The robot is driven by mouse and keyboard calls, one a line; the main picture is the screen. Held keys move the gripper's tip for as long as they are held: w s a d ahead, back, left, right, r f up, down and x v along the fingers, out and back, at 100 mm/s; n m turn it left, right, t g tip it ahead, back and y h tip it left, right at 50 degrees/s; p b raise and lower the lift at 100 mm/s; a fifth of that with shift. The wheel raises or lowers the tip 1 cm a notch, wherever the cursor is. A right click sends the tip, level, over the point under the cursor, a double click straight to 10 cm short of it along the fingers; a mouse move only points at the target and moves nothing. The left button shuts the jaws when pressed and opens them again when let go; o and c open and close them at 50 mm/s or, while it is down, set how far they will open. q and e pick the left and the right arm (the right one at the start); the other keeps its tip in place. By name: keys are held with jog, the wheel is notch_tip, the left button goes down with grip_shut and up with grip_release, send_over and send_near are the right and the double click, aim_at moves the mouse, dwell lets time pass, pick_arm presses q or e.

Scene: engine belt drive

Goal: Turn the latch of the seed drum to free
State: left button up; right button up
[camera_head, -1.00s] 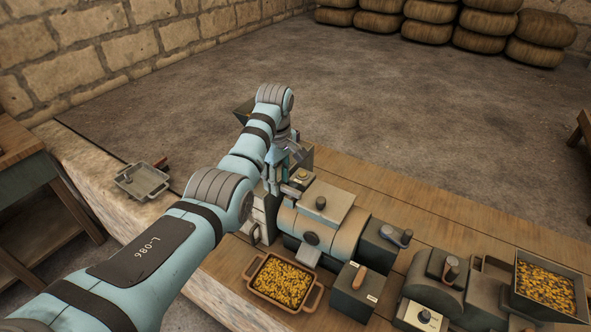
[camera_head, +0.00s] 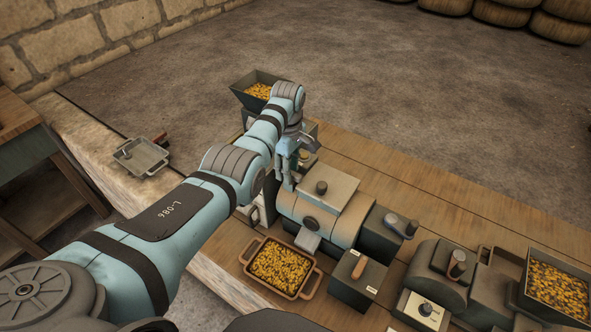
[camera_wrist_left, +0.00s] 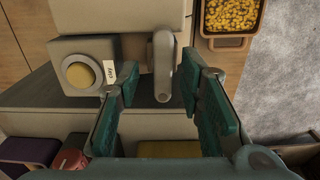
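The seed drum (camera_head: 330,222) is a tan and grey cylinder on the bench, with a flat square lid (camera_head: 323,190) on top. In the left wrist view a grey lever (camera_wrist_left: 163,62), probably the latch, hangs from a rounded pivot on a pale housing. Its lower end appears between my left fingertips (camera_wrist_left: 168,85), with gaps on both sides; depth is hard to judge. The fingers are spread and hold nothing. In the head view my left gripper (camera_head: 288,178) points down at the drum's left end, and the arm partly hides that area. My right gripper is not in view.
A round yellow button (camera_wrist_left: 78,72) sits left of the lever. A seed tray (camera_head: 280,268) stands in front of the drum. A box with a lever (camera_head: 357,278), a crank (camera_head: 400,226) and a seed hopper (camera_head: 557,285) are to the right. Another hopper (camera_head: 256,82) stands behind my arm.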

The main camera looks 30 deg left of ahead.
pick_arm(q)
jog(key=shift+w+f, duration=0.15)
jog(key=shift+f, duration=0.05)
jog(key=shift+r, duration=0.1)
jog(key=shift+s+r, duration=0.25)
jog(key=shift+s, duration=0.15)
jog(key=c, duration=0.7)
grip_shut()
jog(key=shift+d, duration=0.1)
